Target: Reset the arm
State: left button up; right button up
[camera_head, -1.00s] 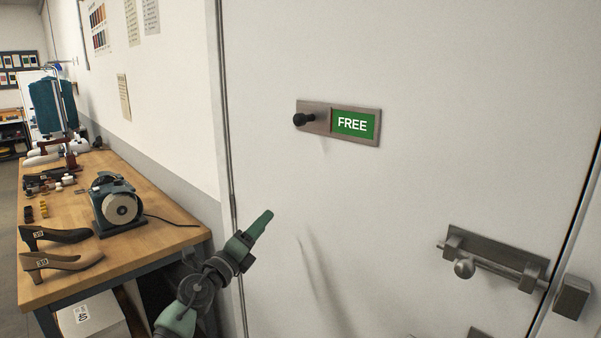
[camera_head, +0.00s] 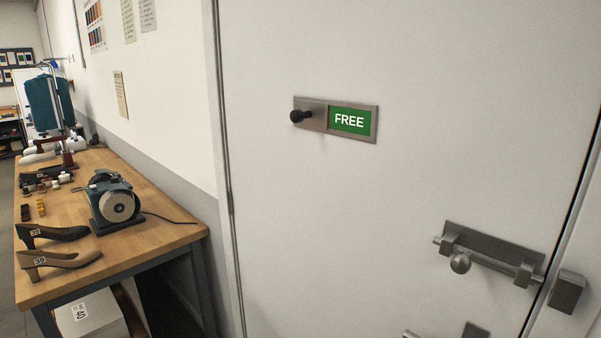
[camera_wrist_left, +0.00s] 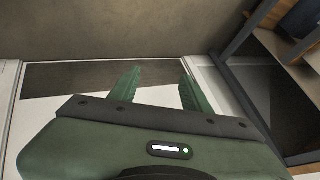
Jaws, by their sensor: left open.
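My left gripper (camera_wrist_left: 160,88) shows in the left wrist view, its two green fingers apart with nothing between them. Beyond the fingers are the lower part of a white surface and the floor. Neither of my arms shows in the head view now. The white door (camera_head: 400,190) fills the middle and right of the head view. It carries a sign plate reading FREE on green (camera_head: 350,120) with a dark knob (camera_head: 300,116) at its left. A metal slide bolt (camera_head: 488,256) sits at the lower right.
A dark table leg (camera_wrist_left: 245,35) shows close by in the wrist view.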

pick_arm(q)
jog(key=s+f+n+g, duration=0.2)
jog(key=s+f, duration=0.1)
jog(key=s, duration=0.8)
jog(key=s+f+n+g, duration=0.2)
jog(key=s+f, duration=0.1)
jog(key=s, duration=0.8)
jog(key=s+f+n+g, duration=0.2)
jog(key=s+f, duration=0.2)
jog(key=s, duration=0.7)
jog(key=shift+a+g, duration=0.15)
jog(key=shift+g, duration=0.15)
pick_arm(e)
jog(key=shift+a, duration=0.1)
pick_arm(q)
jog(key=shift+w, duration=0.1)
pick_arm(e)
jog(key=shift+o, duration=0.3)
